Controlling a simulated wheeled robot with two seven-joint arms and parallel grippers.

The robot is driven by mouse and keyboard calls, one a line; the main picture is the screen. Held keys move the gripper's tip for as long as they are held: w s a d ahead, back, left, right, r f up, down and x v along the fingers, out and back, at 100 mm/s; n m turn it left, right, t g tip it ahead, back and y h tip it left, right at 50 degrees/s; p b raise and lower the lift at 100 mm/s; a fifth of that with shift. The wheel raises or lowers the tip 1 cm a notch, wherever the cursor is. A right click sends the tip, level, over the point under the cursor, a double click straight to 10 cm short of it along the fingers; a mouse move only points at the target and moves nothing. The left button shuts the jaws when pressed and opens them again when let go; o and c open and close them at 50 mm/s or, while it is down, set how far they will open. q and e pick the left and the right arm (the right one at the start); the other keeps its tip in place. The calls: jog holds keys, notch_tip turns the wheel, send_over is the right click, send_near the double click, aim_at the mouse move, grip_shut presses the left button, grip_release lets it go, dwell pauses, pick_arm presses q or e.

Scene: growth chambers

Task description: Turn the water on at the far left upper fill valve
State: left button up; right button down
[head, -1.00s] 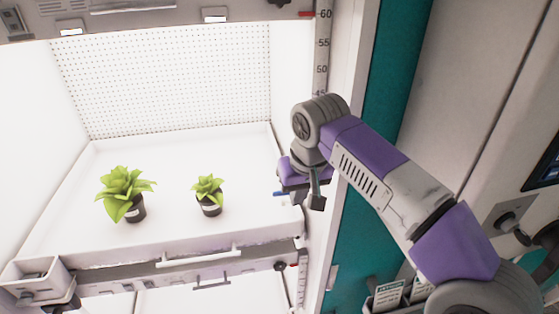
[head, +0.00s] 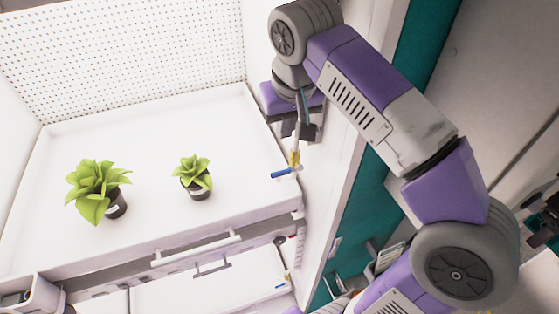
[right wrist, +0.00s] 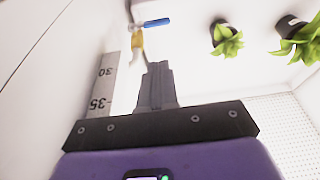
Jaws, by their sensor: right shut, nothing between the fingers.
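The upper fill valve (head: 295,158) has a yellow body and a blue lever (head: 284,173). It sits at the right front corner of the upper growth chamber, and the lever points left, crosswise to the upright body. My right gripper (head: 299,131) is shut and empty, just above the valve in the head view. In the right wrist view the shut fingers (right wrist: 157,85) point toward the blue lever (right wrist: 152,22) and yellow body (right wrist: 137,45), with a gap seen between the fingertips and lever. My left gripper is not in view.
Two potted plants (head: 98,190) (head: 193,177) stand on the white chamber tray (head: 150,130), left of the valve. A white handle bar (head: 197,246) runs along the front edge. Another blue-lever valve (head: 281,286) shows lower down. A scale strip (right wrist: 104,85) is beside the fingers.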

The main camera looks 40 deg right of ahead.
jog(key=b, duration=0.1)
send_over(281, 172)
notch_tip(281, 172, down, 11)
jog(key=shift+f, duration=0.8)
